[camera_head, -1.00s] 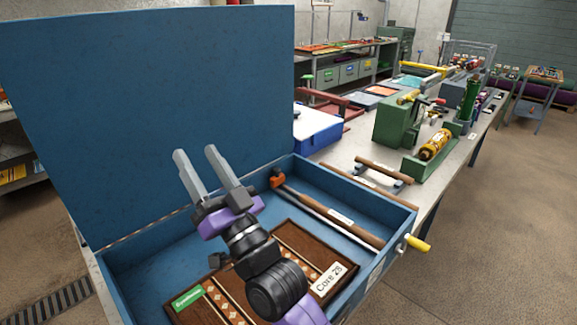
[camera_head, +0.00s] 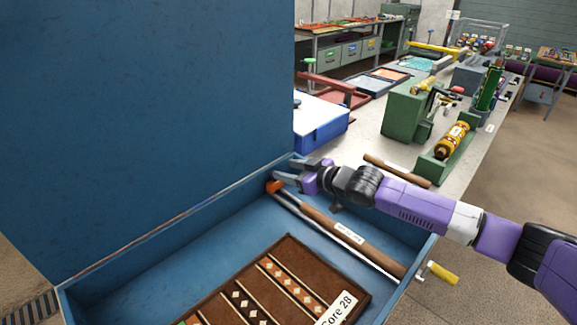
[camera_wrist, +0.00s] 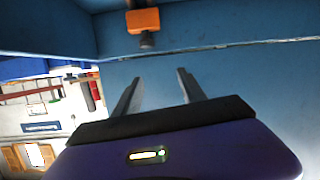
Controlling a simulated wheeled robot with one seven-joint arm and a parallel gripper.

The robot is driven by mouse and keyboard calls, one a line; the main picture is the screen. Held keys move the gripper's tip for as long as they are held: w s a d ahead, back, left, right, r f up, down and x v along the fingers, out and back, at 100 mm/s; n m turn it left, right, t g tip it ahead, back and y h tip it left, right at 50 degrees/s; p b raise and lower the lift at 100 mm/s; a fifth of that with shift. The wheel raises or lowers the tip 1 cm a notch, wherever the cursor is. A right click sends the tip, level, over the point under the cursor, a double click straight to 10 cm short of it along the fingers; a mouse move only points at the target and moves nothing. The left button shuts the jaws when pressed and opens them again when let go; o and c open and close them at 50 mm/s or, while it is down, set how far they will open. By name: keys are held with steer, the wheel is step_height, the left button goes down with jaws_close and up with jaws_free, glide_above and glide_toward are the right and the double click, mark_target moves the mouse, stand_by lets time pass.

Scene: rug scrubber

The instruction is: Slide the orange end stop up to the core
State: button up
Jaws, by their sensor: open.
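The orange end stop (camera_head: 275,187) sits at the far left end of a metal rail in the blue case (camera_head: 180,225). It also shows at the top of the wrist view (camera_wrist: 143,20). The core (camera_head: 345,233) is a brown rod with a white label, lying along the rail; a stretch of rail shows between it and the stop. My gripper (camera_head: 296,170) is open and empty, just beyond the stop near the case's back corner. In the wrist view its two fingers (camera_wrist: 159,76) point toward the stop, apart from it.
The blue lid (camera_head: 150,110) stands open at the left. A patterned rug (camera_head: 262,292) with a card lies on the case floor. A yellow handle (camera_head: 443,273) sticks out at the right. A blue-and-white box (camera_head: 322,125) and green fixtures (camera_head: 405,110) stand on the bench behind.

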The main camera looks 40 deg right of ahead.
mark_target(275, 181)
steer(key=shift+m+g+h, duration=0.3)
steer(key=shift+m+g, duration=0.1)
steer(key=shift+m, duration=0.4)
steer(key=shift+w+d+f+p, duration=0.1)
steer(key=shift+w+d+f, duration=0.2)
steer(key=shift+w+f, duration=0.8)
steer(key=shift+w+d+f+p, duration=0.15)
steer(key=shift+w+d+f, duration=0.1)
steer(key=shift+w+f, duration=0.75)
steer(key=shift+w+d+f+p, duration=0.1)
steer(key=shift+w+d+f, duration=0.2)
steer(key=shift+w+f, duration=0.8)
steer(key=shift+w+r, duration=0.2)
steer(key=shift+r, duration=0.05)
jaws_close()
